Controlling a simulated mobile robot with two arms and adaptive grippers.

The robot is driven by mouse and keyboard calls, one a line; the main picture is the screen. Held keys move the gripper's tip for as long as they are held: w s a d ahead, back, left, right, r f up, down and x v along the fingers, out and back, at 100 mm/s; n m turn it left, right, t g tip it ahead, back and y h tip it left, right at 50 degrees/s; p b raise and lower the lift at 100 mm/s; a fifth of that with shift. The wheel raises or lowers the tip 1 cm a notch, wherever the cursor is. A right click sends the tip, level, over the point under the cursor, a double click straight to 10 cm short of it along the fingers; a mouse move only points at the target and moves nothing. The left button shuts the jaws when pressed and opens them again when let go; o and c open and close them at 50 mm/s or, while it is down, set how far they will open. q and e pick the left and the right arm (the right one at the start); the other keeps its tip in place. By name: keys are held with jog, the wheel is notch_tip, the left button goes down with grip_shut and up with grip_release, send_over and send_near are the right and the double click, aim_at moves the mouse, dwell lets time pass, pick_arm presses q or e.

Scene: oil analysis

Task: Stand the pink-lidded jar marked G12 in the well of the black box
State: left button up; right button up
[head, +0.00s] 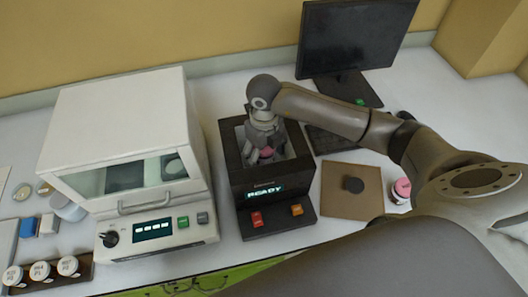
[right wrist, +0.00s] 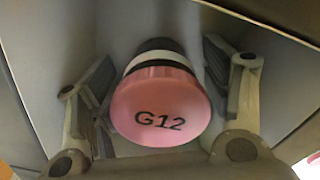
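The black box (head: 234,168) stands at the middle of the table, with a grey-lined well open at the top and a READY display on its front. My right gripper (head: 265,150) reaches down into this well. The jar's pink lid (head: 266,154) shows between its fingers. In the right wrist view the pink lid marked G12 (right wrist: 160,110) faces the camera, with the dark and white jar body beyond it inside the grey walls. The right gripper's fingers (right wrist: 160,70) are on either side, with gaps to the jar. The jar's base is hidden. My left gripper is out of view.
A white oven-like instrument (head: 135,150) stands left of the box. Right of it are a brown mat (head: 350,205) with a dark knob, another pink-lidded jar (head: 401,190), and a monitor (head: 352,40) behind. Several white-lidded jars in a rack (head: 85,270) are at front left.

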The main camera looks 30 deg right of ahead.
jog(key=shift+r, duration=0.15)
jog(key=shift+w+r, duration=0.1)
jog(key=shift+r, duration=0.1)
notch_tip(320, 180, up, 11)
jog(key=b, duration=0.3)
jog(key=shift+f, duration=0.2)
jog(key=shift+r, duration=0.5)
